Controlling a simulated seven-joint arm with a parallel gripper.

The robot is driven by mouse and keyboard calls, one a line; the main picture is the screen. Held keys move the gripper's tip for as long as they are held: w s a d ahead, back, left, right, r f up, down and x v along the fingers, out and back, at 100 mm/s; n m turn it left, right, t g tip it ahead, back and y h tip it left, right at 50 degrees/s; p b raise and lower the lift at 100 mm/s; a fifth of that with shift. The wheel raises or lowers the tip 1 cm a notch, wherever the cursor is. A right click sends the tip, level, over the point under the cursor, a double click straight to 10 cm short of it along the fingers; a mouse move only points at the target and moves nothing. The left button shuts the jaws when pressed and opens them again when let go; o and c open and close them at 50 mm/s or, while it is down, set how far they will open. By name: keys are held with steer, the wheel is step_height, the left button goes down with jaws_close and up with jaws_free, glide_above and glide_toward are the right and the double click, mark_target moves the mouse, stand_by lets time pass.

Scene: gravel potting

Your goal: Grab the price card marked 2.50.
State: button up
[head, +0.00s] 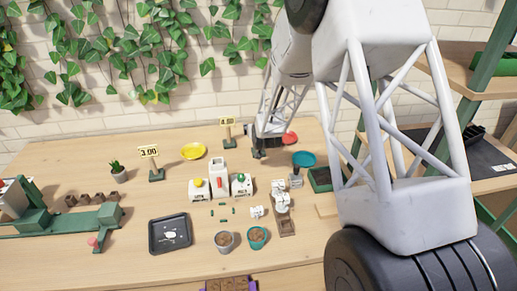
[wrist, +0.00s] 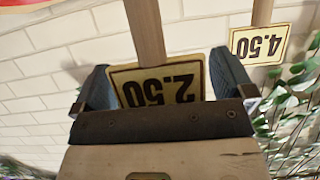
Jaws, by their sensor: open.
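The price card marked 2.50 (wrist: 163,83) shows in the wrist view, yellow-edged and upside down in the picture, on a wooden post (wrist: 145,30). My gripper (wrist: 160,68) is open, with one dark finger on each side of the card. The card's far edge is partly hidden behind my gripper's body. In the head view, my arm hides the 2.50 card, and my gripper is hard to make out.
A 4.50 card (wrist: 262,45) stands to the right in the wrist view, near ivy leaves. In the head view, a 3.00 card (head: 148,151) stands at left. A yellow saucer (head: 193,151), red saucer (head: 290,138) and teal dish (head: 303,158) are on the crowded table.

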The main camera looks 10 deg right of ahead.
steer(key=c, duration=1.4)
steer(key=shift+o, duration=0.2)
steer(key=shift+r, duration=0.1)
steer(key=f+v, duration=0.1)
steer(key=v, duration=1.5)
steer(key=shift+s, duration=0.6)
steer(key=shift+d+f, duration=0.1)
steer(key=shift+d, duration=0.05)
